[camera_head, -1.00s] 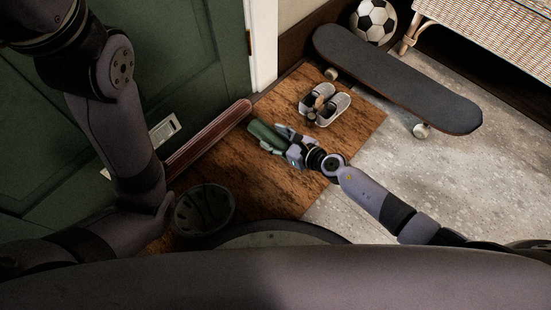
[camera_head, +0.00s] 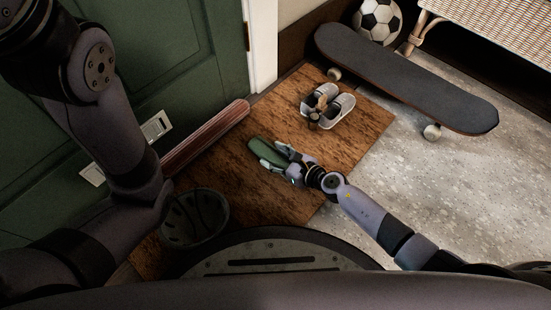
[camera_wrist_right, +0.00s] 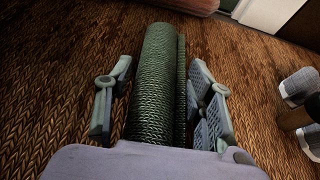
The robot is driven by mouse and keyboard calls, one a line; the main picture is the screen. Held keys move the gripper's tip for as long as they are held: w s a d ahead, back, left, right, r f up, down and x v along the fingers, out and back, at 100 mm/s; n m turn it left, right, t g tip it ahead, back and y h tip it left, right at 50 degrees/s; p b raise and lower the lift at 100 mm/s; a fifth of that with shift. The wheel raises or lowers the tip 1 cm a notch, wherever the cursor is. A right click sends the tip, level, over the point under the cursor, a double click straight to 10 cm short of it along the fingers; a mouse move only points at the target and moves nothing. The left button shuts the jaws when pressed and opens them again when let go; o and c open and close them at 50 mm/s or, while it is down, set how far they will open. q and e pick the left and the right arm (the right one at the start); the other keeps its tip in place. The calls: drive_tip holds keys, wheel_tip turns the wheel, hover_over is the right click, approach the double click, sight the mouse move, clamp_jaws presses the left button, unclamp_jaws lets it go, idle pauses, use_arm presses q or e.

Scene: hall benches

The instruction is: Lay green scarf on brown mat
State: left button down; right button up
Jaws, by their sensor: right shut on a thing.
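The green scarf (camera_head: 264,150) is a rolled, knitted bundle over the middle of the brown mat (camera_head: 235,190). My right gripper (camera_head: 271,156) is shut on it. In the right wrist view the scarf (camera_wrist_right: 153,90) lies lengthwise between the two fingers of the gripper (camera_wrist_right: 160,98), with the woven mat (camera_wrist_right: 50,80) beneath. I cannot tell whether the scarf touches the mat. My left arm comes in at the left, but its gripper is not in view.
Grey sandals (camera_head: 340,112) stand on the mat's far right part. A reddish roll (camera_head: 205,138) lies along the green door (camera_head: 150,55). A dark slotted bowl-like thing (camera_head: 192,222) is near left. A skateboard (camera_head: 405,80) and football (camera_head: 377,20) are beyond, right. Bare floor (camera_head: 440,185) is right.

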drive_tip(key=shift+f, duration=0.15)
drive_tip(key=o, duration=1.2)
drive_tip(key=shift+r, duration=0.25)
drive_tip(key=shift+s+d+r, duration=0.15)
drive_tip(key=shift+s+d, duration=0.05)
drive_tip(key=shift+s, duration=0.05)
drive_tip(key=p+v, duration=0.3)
drive_tip(key=v, duration=0.6)
drive_tip(key=shift+s+d, duration=0.3)
drive_tip(key=shift+v, duration=0.75)
